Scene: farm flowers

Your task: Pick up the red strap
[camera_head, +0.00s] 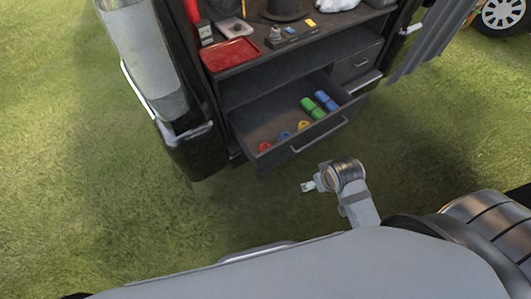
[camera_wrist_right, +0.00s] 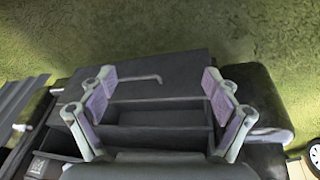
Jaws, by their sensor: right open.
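The red strap (camera_head: 264,147) is a small red roll at the front left of the open drawer (camera_head: 290,150) in the head view. My right gripper (camera_head: 308,186) is in front of the drawer, to the right of the red strap and apart from it. In the right wrist view my right gripper (camera_wrist_right: 160,100) is open, its two finger pairs spread wide with nothing between them. The red strap cannot be made out in that view. My left gripper is not in view.
The drawer also holds a blue roll (camera_head: 284,135), a yellow roll (camera_head: 303,125), and green (camera_head: 312,109) and blue (camera_head: 325,100) cylinders. A red tray (camera_head: 230,54) lies on the worktop above. Open grass (camera_head: 90,190) surrounds the vehicle's black cabinet.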

